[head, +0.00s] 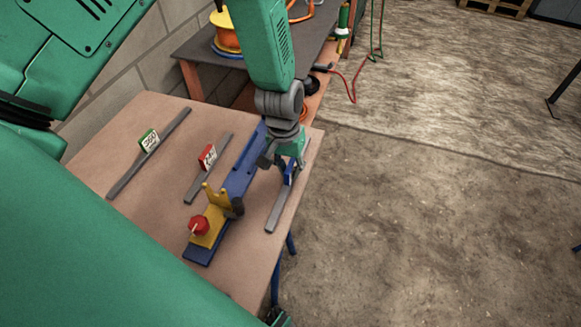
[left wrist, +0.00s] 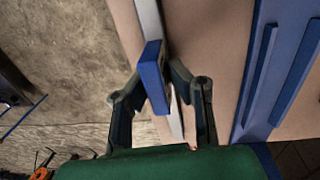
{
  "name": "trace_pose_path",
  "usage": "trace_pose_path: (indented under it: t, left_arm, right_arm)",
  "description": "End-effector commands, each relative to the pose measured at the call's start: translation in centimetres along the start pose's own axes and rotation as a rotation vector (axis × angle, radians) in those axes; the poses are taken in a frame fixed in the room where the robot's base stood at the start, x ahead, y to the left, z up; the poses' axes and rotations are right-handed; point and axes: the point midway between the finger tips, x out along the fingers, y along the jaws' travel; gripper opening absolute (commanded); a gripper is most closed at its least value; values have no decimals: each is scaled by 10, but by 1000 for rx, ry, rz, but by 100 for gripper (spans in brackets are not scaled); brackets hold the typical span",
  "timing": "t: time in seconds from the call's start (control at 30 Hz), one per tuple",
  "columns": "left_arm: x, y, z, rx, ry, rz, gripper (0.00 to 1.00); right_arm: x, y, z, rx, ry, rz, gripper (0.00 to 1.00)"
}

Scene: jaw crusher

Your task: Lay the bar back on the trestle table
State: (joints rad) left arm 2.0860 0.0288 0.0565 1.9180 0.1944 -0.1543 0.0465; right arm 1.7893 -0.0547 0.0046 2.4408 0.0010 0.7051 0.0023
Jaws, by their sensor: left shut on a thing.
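A grey bar (head: 276,212) with a blue tag (head: 289,172) is at the right edge of the brown-topped trestle table (head: 128,132). My left gripper (head: 284,165) is over its upper part. In the left wrist view its fingers (left wrist: 158,80) are shut around the blue tag (left wrist: 153,77) on the grey bar (left wrist: 150,22). The bar runs roughly along the table edge. I cannot tell whether it touches the top or hangs slightly above it. My right gripper is not in view.
A blue fixture (head: 243,168) with a yellow block (head: 213,218) and red knob (head: 199,225) stands just left of the bar. Farther left are a red-tagged bar (head: 222,150) and a green-tagged bar (head: 127,178). A dark bench (head: 203,44) stands behind. Open floor lies right.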

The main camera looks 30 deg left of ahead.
Motion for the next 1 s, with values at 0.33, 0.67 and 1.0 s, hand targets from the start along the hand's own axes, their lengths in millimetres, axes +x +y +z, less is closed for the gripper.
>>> trace_pose_path:
  t: [0.33,0.67,1.0]
  left_arm:
    - [1,0,0,0,-1,0,35]
    - [-36,0,-1,1,4,0,35]
    - [-104,0,-1,0,3,0,35]
  right_arm:
    - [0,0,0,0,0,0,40]
    - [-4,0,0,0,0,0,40]
    - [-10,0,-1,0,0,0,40]
